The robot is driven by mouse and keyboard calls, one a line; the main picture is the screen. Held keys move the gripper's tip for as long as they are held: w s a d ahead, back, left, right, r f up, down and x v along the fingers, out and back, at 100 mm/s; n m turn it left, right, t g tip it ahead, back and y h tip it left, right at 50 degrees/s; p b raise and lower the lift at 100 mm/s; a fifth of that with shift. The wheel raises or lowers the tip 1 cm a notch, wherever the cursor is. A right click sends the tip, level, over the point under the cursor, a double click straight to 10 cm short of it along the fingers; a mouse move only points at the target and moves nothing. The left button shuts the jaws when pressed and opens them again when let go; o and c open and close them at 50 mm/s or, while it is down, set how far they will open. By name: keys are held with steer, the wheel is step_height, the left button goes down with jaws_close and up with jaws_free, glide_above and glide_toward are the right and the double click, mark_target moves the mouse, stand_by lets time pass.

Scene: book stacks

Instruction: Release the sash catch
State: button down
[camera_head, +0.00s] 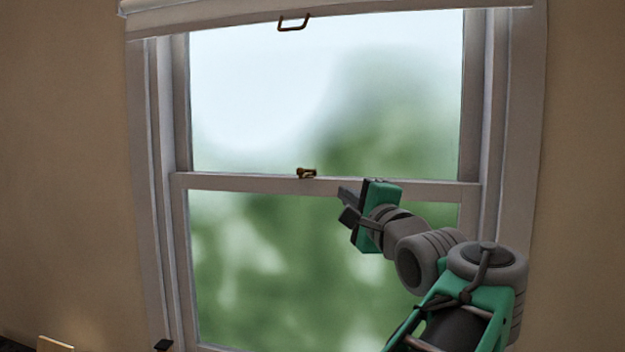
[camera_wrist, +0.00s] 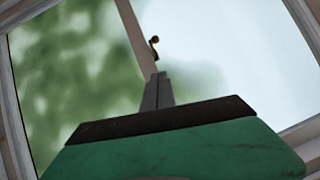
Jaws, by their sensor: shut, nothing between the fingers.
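The sash catch (camera_head: 307,173) is a small brass-brown piece on the meeting rail (camera_head: 235,182) in the middle of the window. It also shows small in the wrist view (camera_wrist: 154,46), just beyond my fingertips. My gripper (camera_head: 345,205) is to the right of the catch and a little lower in the head view, apart from it. In the wrist view my fingers (camera_wrist: 157,92) are together, with nothing between them, and point toward the rail near the catch. My wrist body hides the lower part of the wrist view.
The window frame (camera_head: 497,120) stands to the right of my gripper. A pale block-like object (camera_head: 54,344) shows at the bottom left. Glass lies behind my arm.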

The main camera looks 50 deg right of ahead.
steer(key=shift+w, duration=0.1)
steer(key=w+a+p+x, duration=0.1)
steer(key=p+x, duration=0.3)
steer(key=x, duration=0.8)
steer(key=shift+w+a+r+p, duration=0.2)
steer(key=shift+w+a+p, duration=0.1)
steer(key=shift+w+a, duration=0.15)
steer(key=shift+a+h+b, duration=0.1)
steer(key=shift+h+b, duration=0.2)
